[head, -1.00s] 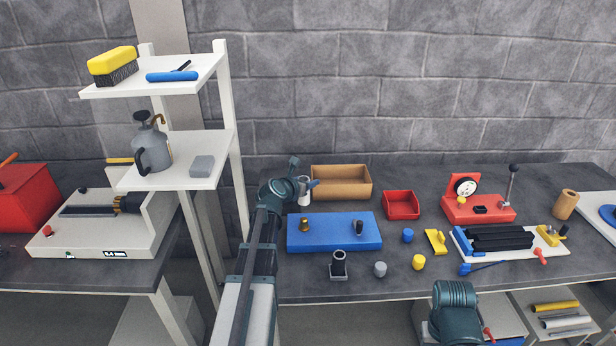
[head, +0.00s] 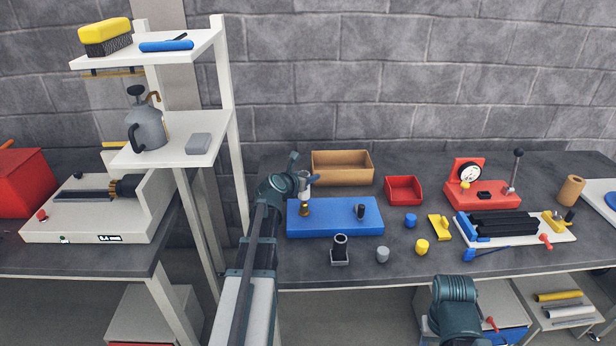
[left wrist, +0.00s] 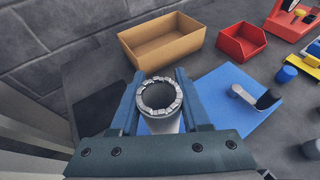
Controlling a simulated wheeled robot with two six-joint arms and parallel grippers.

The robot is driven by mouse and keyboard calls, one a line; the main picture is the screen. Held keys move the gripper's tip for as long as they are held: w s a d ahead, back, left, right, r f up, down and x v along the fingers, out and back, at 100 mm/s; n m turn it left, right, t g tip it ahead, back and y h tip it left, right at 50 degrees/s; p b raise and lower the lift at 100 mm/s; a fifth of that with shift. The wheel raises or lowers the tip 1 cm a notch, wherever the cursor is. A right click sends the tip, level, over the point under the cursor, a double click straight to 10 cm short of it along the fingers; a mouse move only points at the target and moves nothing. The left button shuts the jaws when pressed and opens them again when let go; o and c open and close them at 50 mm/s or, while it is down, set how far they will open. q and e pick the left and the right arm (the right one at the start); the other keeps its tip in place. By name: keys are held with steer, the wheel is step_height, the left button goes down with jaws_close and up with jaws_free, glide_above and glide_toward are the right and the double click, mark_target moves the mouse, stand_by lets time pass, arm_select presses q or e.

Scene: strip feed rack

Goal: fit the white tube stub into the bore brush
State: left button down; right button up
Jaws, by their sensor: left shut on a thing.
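My left gripper (head: 303,178) is shut on the white tube stub (head: 304,190) and holds it upright over the left part of the blue base block (head: 335,220). In the left wrist view the stub (left wrist: 164,124) stands between the two fingers, its open top ringed by pale teeth. A brass-coloured piece, which looks like the bore brush (head: 305,209), stands on the block directly below the stub. The stub's lower end is close to it; I cannot tell whether they touch. The left wrist view hides the brush behind the stub.
A tan bin (head: 342,168) and a red bin (head: 404,190) stand behind. A black cup (head: 340,250) and grey, blue and yellow caps lie in front and right. A white shelf stand (head: 230,130) is close left.

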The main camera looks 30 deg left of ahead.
mark_target(308, 192)
arm_select(q)
steer(key=shift+f+b, duration=0.35)
steer(key=shift+f, duration=0.35)
steer(key=shift+f+b, duration=2.5)
stand_by(0.7)
steer(key=shift+c, duration=1.5)
jaws_free()
steer(key=p+v, duration=0.5)
steer(key=v, duration=0.9)
